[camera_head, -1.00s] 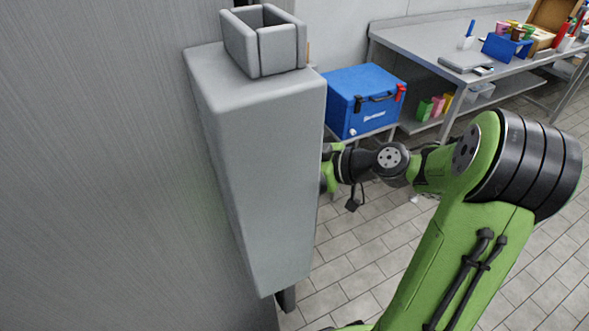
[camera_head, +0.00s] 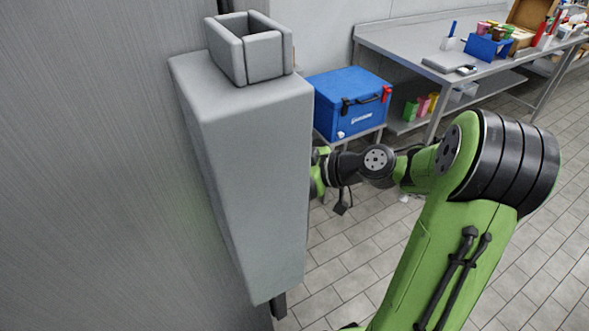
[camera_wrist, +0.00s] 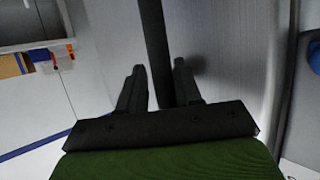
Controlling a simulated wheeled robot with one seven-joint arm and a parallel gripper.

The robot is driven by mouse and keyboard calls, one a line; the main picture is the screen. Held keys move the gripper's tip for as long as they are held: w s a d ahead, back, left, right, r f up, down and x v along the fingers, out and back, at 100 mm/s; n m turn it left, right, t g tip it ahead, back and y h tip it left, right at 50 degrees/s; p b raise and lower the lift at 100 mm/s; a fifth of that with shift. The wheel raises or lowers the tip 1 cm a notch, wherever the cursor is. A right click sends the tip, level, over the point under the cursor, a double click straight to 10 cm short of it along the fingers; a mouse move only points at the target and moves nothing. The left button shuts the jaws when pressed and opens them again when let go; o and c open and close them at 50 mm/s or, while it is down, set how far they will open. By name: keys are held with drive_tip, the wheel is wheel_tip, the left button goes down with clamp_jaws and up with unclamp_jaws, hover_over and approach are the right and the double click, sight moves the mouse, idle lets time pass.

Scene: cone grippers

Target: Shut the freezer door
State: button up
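The freezer's brushed grey metal face, apparently its door, fills the left of the head view (camera_head: 90,170). In the wrist view, a brushed metal panel (camera_wrist: 230,60) stands on the right, and a dark upright bar, probably the door handle (camera_wrist: 152,40), runs down the middle. My gripper (camera_wrist: 160,70) is open, with one finger on each side of the bar. Gaps show beside the bar; contact cannot be told. In the head view my fingers are hidden behind a grey block. How far the door stands open cannot be told.
The tapered grey block (camera_head: 250,180) with an open-topped holder (camera_head: 248,48) stands against the metal face. A blue cooler (camera_head: 350,103) sits on a low stand behind my arm. A steel table (camera_head: 410,45) with small goods stands at the back right. Tiled floor is clear at the lower right.

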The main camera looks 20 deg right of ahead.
drive_tip(key=p+v, duration=0.3)
drive_tip(key=v, duration=1.2)
drive_tip(key=shift+s+r, duration=0.25)
drive_tip(key=shift+d, duration=0.1)
